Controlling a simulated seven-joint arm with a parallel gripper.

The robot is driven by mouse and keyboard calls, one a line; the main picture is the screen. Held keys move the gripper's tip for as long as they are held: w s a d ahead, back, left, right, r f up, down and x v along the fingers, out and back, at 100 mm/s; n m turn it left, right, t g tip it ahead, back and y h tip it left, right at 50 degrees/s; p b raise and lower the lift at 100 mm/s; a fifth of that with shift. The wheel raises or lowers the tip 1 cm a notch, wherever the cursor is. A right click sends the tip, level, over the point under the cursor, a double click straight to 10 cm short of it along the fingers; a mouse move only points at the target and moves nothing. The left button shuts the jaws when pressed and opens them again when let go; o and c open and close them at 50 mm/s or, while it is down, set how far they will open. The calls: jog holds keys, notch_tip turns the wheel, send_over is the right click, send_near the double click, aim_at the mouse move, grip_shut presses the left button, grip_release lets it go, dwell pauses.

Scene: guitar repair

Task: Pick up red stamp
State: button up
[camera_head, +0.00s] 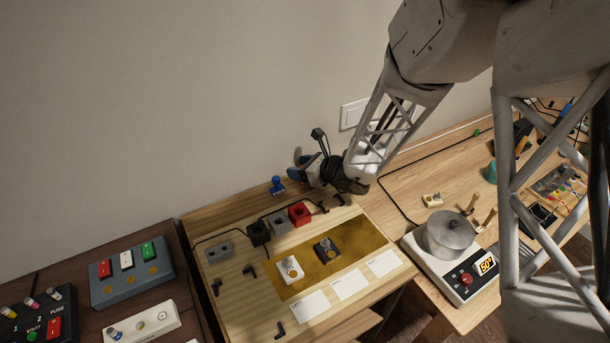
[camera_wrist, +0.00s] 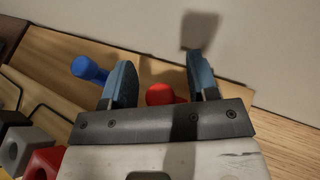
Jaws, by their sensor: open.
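The red stamp (camera_wrist: 158,94) shows its rounded red top in the wrist view, between my two blue fingers and partly hidden behind the gripper body. I cannot make it out in the head view, where my gripper covers that spot. My gripper (camera_wrist: 161,72) is open, one finger on each side of the red stamp; I cannot tell how far above it the fingers are. In the head view my gripper (camera_head: 303,171) hangs over the back of the wooden board, close to the wall.
A blue stamp (camera_wrist: 91,70) stands left of my gripper; it also shows in the head view (camera_head: 277,186). A red block (camera_head: 299,213) and dark blocks sit in front. The wall (camera_head: 150,90) is close behind. A pot (camera_head: 448,234) stands to the right.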

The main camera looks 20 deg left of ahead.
dwell(0.4)
jog(key=c, duration=1)
jog(key=shift+r, duration=0.15)
jog(key=shift+s+d+r, duration=0.15)
jog(key=shift+r, duration=0.4)
notch_tip(320, 180, up, 5)
jog(key=shift+r, duration=0.2)
jog(key=shift+s+d+r, duration=0.2)
jog(key=shift+s+d, duration=0.15)
jog(key=shift+d, duration=0.05)
jog(key=s+d, duration=1.3)
